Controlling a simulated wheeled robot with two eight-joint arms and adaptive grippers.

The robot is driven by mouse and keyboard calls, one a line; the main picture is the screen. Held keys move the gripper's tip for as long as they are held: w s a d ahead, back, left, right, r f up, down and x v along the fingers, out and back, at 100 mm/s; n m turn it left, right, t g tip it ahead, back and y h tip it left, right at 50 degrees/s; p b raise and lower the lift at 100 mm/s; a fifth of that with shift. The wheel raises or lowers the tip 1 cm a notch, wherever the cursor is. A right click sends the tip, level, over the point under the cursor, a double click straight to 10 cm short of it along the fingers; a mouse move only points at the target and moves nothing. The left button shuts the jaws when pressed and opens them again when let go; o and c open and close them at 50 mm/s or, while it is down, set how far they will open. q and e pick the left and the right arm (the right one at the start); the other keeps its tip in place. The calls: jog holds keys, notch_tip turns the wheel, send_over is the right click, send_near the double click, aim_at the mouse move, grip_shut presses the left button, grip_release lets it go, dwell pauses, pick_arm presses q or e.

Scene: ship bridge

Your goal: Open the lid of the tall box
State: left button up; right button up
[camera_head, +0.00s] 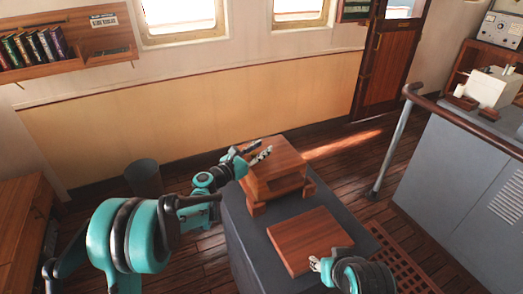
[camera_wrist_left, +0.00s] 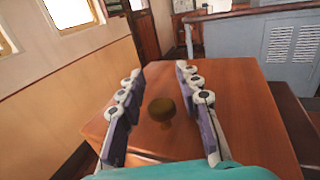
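The tall box (camera_head: 275,182) is brown wood and stands on the dark grey top of a cabinet. Its lid (camera_head: 277,160) looks closed. In the left wrist view the lid (camera_wrist_left: 225,90) fills the middle, with a dark round knob (camera_wrist_left: 162,108) standing on it. My left gripper (camera_head: 262,152) is over the lid, fingers apart. In the left wrist view the knob shows between the open fingers (camera_wrist_left: 158,72), with a gap on both sides. My right gripper (camera_head: 317,264) is low in the head view, by a flat wooden board; its finger opening is unclear.
The flat wooden board (camera_head: 308,240) lies on the grey cabinet top (camera_head: 255,238) in front of the box. A grey bin (camera_head: 143,176) stands on the floor at the left. A railing (camera_head: 392,150) and grey console (camera_head: 455,170) stand at the right.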

pick_arm(q)
jog(key=shift+w+d, duration=0.15)
grip_shut()
jog(key=shift+r, duration=0.1)
pick_arm(e)
jog(key=shift+r, duration=0.1)
